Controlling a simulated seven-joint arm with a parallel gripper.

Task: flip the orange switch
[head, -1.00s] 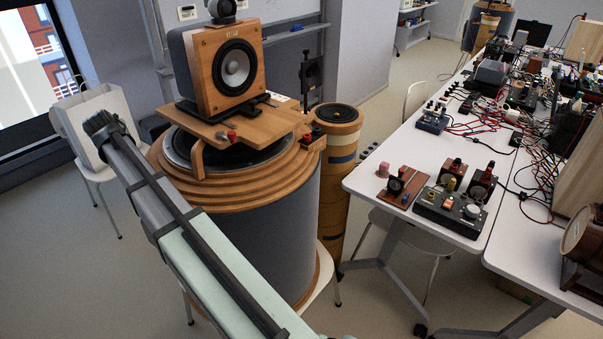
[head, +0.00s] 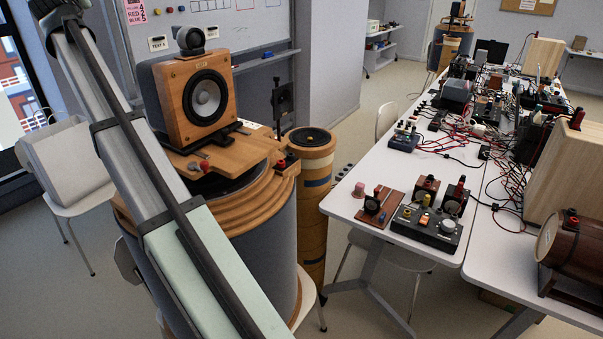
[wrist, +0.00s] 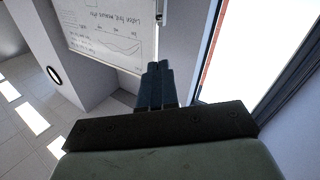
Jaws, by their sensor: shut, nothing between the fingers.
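I cannot make out an orange switch for certain in either view. A control box (head: 427,227) with small coloured knobs lies near the left edge of the white table, beside a small red-brown board (head: 368,208) with knobs. My arm crosses the left of the head view, and my gripper (head: 57,12) is at the top left, raised and away from the table. In the wrist view my gripper's dark fingers (wrist: 158,85) are together and empty, in front of a wall and window.
A wooden speaker (head: 205,97) stands on a large round wood-rimmed cylinder (head: 270,225), close behind my arm. A narrow orange-brown column (head: 314,175) stands beside it. The white table (head: 345,190) holds many wired devices. A whiteboard (wrist: 110,30) hangs near my gripper.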

